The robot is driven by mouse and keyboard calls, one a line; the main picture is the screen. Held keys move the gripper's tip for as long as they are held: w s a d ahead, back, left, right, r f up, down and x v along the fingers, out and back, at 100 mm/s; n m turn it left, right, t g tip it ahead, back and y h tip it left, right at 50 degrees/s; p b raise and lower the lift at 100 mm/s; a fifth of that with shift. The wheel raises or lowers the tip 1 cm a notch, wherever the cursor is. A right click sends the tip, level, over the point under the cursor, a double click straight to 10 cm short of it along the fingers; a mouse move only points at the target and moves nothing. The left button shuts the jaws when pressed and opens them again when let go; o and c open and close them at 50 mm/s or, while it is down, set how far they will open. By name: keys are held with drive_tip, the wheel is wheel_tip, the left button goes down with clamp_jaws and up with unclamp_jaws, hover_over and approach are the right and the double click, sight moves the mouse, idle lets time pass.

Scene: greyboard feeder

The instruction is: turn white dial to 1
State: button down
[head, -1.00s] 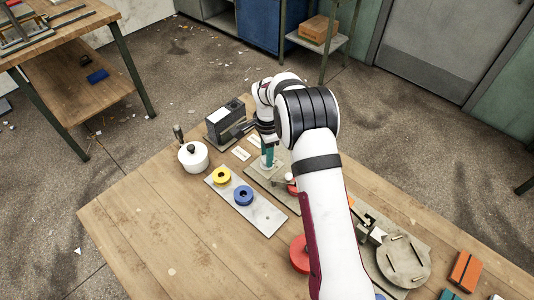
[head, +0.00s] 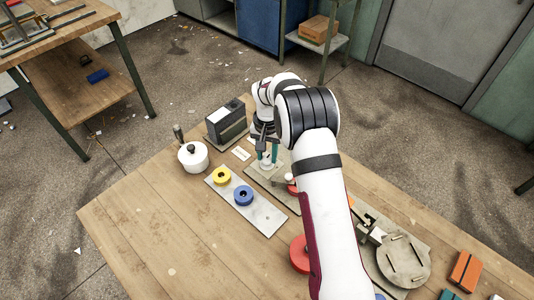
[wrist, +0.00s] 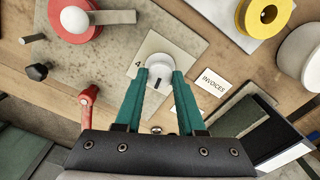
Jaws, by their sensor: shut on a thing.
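The white dial (wrist: 160,64) sits on a pale square plate (wrist: 150,42) bearing a printed 4 at its left. A short dark mark shows on the side of the dial nearest my wrist; other numbers are hidden or out of view. My gripper (wrist: 160,76) has its two teal fingers on either side of the dial and is shut on it. In the head view my gripper (head: 267,156) points down at the white dial (head: 266,164), which my fingers partly cover.
A red disc with a white ball knob (wrist: 75,18) and a red handle (wrist: 88,97) lie left of the dial. An INVOICES card (wrist: 211,81) and a dark box (head: 226,122) are close by. Yellow (head: 222,175) and blue (head: 243,195) rings sit on a grey plate. The front-left tabletop is clear.

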sight(267, 158)
drive_tip(key=n, duration=0.5)
drive_tip(key=shift+n, duration=0.3)
drive_tip(key=n, duration=0.5)
drive_tip(key=shift+n, duration=0.4)
drive_tip(key=c, duration=0.5)
unclamp_jaws()
drive_tip(key=shift+r, duration=0.1)
wheel_tip(267, 158, up, 16)
